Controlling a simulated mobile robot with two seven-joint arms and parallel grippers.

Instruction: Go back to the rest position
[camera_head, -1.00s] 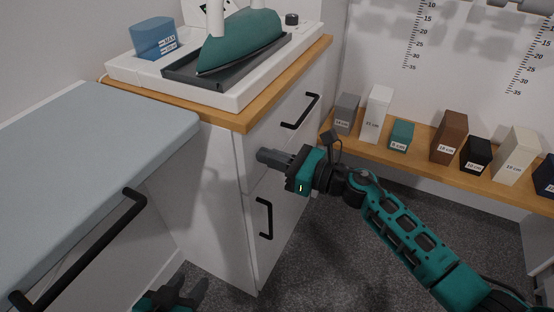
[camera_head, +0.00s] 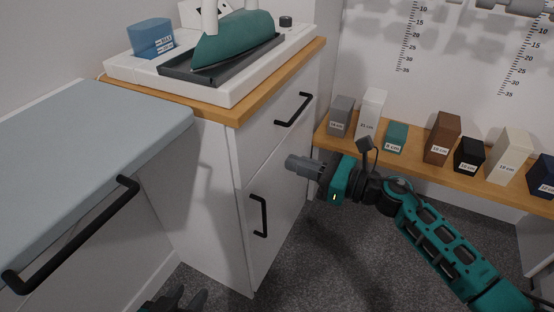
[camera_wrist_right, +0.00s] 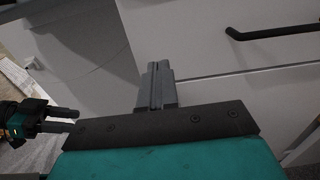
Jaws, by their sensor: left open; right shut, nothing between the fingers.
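My right gripper (camera_head: 301,166) is shut with nothing between its fingers, in front of the white cabinet (camera_head: 216,184). Its closed fingers also show in the right wrist view (camera_wrist_right: 158,84), pointing at the cabinet's front and apart from the handles as far as I can tell. My left gripper (camera_head: 188,298) is only partly in view at the bottom edge of the head view, low in front of the cabinet. It also shows at the left of the right wrist view (camera_wrist_right: 62,120), open and empty.
The cabinet has an upper black handle (camera_head: 294,109) and a lower one (camera_head: 259,215). A padded bench (camera_head: 80,140) with a black handle (camera_head: 75,240) is at left. A wooden shelf (camera_head: 400,160) with labelled blocks is at right.

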